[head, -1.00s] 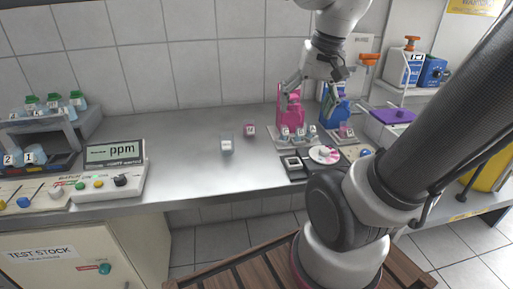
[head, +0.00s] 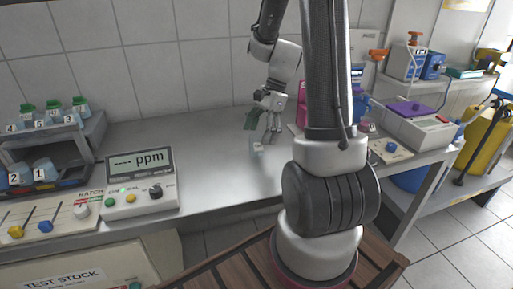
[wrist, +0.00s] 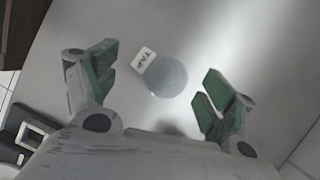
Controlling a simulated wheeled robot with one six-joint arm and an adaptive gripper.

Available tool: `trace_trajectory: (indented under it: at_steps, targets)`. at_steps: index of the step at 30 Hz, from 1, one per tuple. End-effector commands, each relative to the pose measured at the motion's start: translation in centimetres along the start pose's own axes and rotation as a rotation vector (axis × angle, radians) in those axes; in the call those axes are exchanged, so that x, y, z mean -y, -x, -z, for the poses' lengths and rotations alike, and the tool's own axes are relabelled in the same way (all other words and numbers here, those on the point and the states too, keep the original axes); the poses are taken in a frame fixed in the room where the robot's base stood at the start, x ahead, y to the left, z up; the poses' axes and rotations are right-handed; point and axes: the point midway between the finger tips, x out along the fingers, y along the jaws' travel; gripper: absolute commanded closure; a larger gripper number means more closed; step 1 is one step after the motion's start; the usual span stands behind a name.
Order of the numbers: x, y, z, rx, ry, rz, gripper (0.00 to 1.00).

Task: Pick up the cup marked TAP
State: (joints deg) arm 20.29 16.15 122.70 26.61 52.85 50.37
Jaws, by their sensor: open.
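The cup marked TAP (wrist: 166,76) is a small clear cup with a white label reading TAP, seen in the wrist view upright on the grey metal bench. It also shows in the head view (head: 257,147), small and pale. My gripper (wrist: 160,92) is open, with its green-padded fingers apart on either side of the cup in the picture and nothing between the pads. In the head view my gripper (head: 262,128) hangs just above the cup. I cannot tell the exact height left between them.
A ppm meter (head: 140,182) stands on the bench at left. A rack with several green-capped bottles (head: 53,106) is at far left. Pink and blue equipment at right is partly hidden by my arm. The bench between meter and cup is clear.

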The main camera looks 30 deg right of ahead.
Motion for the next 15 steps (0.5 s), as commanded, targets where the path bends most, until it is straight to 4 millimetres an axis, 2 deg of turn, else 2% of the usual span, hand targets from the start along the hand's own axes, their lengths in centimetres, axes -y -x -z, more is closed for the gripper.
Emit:
trace_trajectory:
  at_steps: [4, 12, 13, 15]
  targets:
    - [0.0, -2.0, 0.0, 0.001, 0.001, -0.003, 0.17]
    - [0.0, -2.5, 0.0, 0.0, 0.002, 0.0, 0.17]
    - [0.0, -2.5, 0.0, 0.0, 0.002, 0.0, 0.19]
    - [0.0, -2.5, 0.0, 0.0, 0.002, 0.0, 0.31]
